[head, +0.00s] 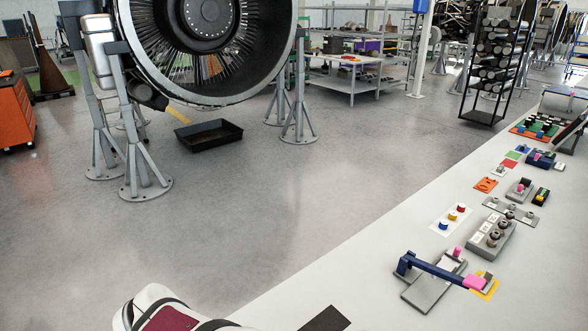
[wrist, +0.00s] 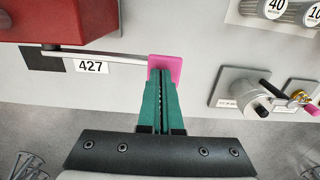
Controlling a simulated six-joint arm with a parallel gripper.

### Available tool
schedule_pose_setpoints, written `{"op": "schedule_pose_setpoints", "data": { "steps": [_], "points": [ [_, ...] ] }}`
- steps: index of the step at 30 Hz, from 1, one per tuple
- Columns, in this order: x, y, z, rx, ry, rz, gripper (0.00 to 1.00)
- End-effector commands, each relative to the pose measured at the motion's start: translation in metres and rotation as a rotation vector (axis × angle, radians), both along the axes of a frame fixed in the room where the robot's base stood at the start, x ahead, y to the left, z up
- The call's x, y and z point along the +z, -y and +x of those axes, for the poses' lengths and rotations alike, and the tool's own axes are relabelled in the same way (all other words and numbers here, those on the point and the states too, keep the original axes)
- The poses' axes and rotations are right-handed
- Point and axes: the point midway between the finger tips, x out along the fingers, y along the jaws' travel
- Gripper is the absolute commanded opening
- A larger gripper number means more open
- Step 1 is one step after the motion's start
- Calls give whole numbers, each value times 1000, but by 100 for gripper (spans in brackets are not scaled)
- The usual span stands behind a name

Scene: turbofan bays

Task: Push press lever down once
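In the wrist view a thin metal lever (wrist: 115,54) runs out to the right from a dark mount beside a red box (wrist: 65,20). It ends in a pink tab (wrist: 174,64). My gripper (wrist: 161,72) has teal fingers that look closed together, with their tips at the tab's lower edge. I cannot tell whether they touch it. In the head view a blue lever arm (head: 435,269) with a pink end (head: 474,283) stands over a grey base on the bench. My gripper is outside the head view. I cannot tell which lever is the press lever.
In the wrist view a grey block with a black knob (wrist: 245,95) is at right, and a 427 label (wrist: 90,67) is under the lever. In the head view the bench (head: 345,280) carries several small fixtures along its right part. Its left part is mostly bare.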

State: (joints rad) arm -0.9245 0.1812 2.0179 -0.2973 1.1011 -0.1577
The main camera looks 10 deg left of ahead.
Motion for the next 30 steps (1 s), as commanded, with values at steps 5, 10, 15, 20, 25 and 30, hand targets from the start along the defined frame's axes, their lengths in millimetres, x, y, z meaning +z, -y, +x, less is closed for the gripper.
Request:
{"op": "schedule_pose_setpoints", "data": {
  "steps": [5,10,15,20,25,30],
  "points": [
    [-8,0,0,0,-1,-2,0],
    [-14,0,0,1,-1,-2,0],
    [-21,0,0,1,-1,-2,0],
    [-28,1,0,0,-1,-2,0],
    [-35,0,0,1,-1,-2,0],
    [-41,0,0,2,0,-1,0]
  ]
}}
